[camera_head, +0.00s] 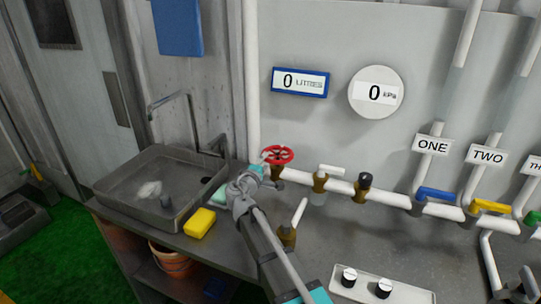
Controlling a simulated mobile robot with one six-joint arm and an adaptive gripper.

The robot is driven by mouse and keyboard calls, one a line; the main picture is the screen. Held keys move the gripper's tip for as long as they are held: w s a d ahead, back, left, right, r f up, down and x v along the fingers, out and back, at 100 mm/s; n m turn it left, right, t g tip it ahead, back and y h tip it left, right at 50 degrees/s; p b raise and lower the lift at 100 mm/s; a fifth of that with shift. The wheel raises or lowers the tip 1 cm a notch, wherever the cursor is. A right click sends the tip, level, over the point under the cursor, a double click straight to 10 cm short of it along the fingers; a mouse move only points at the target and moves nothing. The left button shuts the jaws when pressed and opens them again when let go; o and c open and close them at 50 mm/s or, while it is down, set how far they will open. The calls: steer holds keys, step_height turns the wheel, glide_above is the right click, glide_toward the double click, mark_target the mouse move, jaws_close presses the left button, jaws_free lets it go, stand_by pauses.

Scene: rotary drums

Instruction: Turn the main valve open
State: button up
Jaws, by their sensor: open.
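The main valve appears to be the red handwheel (277,155) on the white pipe, left of centre in the head view. My gripper (262,168) is at the lower left of the wheel, with its tip close to the rim. The gripper is open, but its fingers are small and partly merge with the wheel, so I cannot tell whether they touch it. My arm reaches up from the bottom of the view and hides part of the counter. The blue display (300,82) reads 0 litres and the round gauge (376,92) reads 0 kPa.
A sink (150,190) with a tap stands at the left, with a yellow sponge (200,223) at its edge. Brass fittings (320,183) line the pipe right of the wheel. Blue (437,194) and yellow (490,207) handles sit below labels ONE and TWO. A knob panel (383,289) lies in front.

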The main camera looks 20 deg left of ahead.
mark_target(271, 153)
steer(key=shift+w+d, duration=0.2)
steer(key=shift+w, duration=1.15)
steer(key=shift+w+d, duration=0.15)
steer(key=shift+w, duration=1.2)
jaws_close()
steer(key=shift+a, duration=0.15)
steer(key=shift+d, duration=0.2)
